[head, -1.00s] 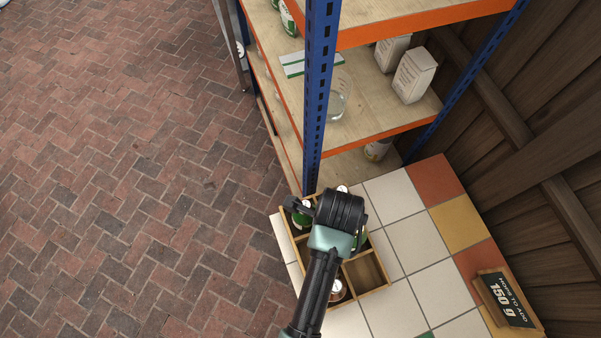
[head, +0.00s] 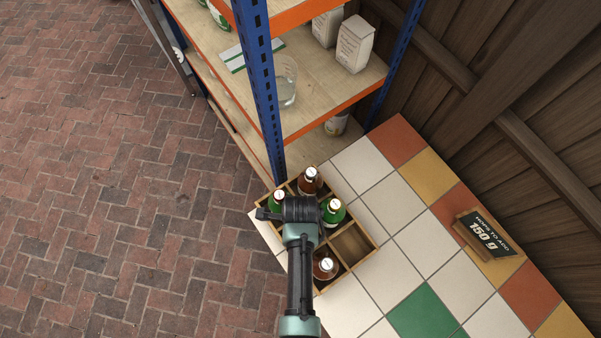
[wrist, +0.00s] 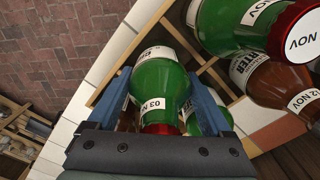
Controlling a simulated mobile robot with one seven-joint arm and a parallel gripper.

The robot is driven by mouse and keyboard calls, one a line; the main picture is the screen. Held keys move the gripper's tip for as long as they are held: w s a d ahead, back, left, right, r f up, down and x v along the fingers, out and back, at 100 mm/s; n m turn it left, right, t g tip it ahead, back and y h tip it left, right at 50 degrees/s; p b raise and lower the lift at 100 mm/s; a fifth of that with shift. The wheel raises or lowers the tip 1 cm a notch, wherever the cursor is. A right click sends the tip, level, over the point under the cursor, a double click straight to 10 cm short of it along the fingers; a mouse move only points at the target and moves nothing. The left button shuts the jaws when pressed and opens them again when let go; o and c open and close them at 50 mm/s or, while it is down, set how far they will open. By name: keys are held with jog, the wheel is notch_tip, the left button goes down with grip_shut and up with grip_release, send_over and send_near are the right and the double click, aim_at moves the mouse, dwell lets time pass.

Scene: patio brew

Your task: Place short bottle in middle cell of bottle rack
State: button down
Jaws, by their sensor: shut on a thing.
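The short bottle (wrist: 160,85), green with a label dated 03 NOV and a red neck end, is between my blue fingers in the wrist view. My gripper (wrist: 160,105) is shut on it. In the head view my gripper (head: 300,212) is above the wooden bottle rack (head: 365,262) and hides its middle and the held bottle. Whether the bottle is inside a cell or above it, I cannot tell. Around my gripper, the rack holds a green bottle (head: 277,203) at left, a brown one (head: 310,182) at the back, a green one (head: 333,213) at right and a brown one (head: 325,266) in front.
One rack cell (head: 351,243) at the right is empty. The shelf's blue post (head: 262,90) stands close behind the rack. A "150 g" sign (head: 487,235) stands on the tiled counter (head: 425,240); the tiles between are clear.

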jog(key=shift+w+f, duration=0.1)
jog(key=shift+f, duration=0.1)
jog(key=shift+f, duration=0.15)
grip_release()
notch_tip(320, 180, up, 12)
dwell(0.6)
dwell(0.5)
